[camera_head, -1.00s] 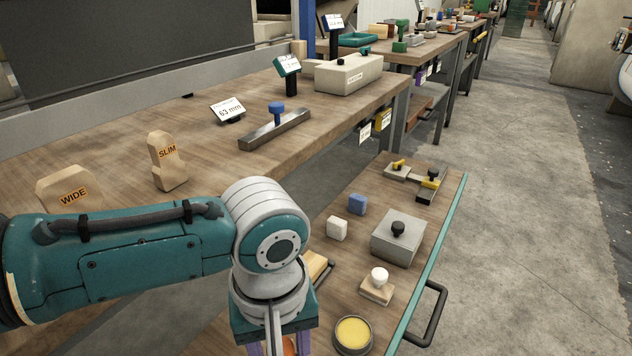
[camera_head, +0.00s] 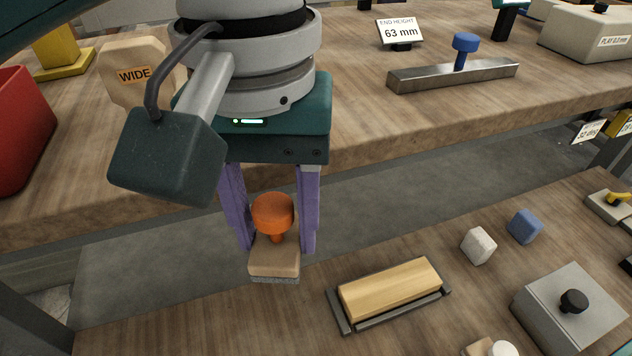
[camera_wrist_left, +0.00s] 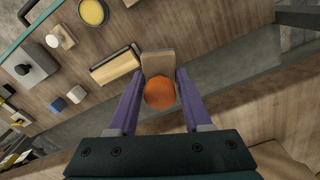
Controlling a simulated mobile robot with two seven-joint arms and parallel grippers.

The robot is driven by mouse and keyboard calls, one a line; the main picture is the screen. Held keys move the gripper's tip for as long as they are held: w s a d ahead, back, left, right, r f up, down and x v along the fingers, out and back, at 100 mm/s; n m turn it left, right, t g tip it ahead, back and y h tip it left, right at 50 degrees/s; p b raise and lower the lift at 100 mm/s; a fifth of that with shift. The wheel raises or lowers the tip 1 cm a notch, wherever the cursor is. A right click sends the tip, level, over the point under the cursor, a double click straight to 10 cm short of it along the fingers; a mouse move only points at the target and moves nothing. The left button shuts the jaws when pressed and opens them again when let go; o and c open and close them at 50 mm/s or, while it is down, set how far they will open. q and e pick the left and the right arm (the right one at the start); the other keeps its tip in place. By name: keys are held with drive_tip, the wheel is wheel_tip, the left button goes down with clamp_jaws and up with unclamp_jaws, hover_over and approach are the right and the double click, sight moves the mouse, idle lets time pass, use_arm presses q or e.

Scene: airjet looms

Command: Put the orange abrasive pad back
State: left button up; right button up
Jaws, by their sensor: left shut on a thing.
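The orange abrasive pad (camera_head: 274,258) is a light wooden block with a grey underside and a round orange knob on top. My left gripper (camera_head: 278,248) has its purple fingers on either side of it and is shut on it. The pad hangs upright near the back edge of the lower wooden bench (camera_head: 200,315); I cannot tell whether it touches the bench. In the left wrist view the pad (camera_wrist_left: 158,65) shows between the fingers, knob toward the camera. My right gripper is not in view.
A wooden block in a dark holder (camera_head: 392,290) lies just right of the pad. White (camera_head: 478,246) and blue (camera_head: 525,227) cubes and a grey block with a black knob (camera_head: 568,308) stand farther right. The upper bench (camera_head: 360,130) edge is behind my gripper.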

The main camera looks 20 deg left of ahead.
use_arm(q)
drive_tip(key=b, duration=0.9)
hover_over(290, 333)
wheel_tip(290, 333, down, 16)
drive_tip(key=shift+r, duration=0.1)
wheel_tip(290, 333, down, 4)
drive_tip(key=shift+f+b, duration=0.15)
drive_tip(key=shift+b, duration=1.05)
drive_tip(key=o, duration=1.2)
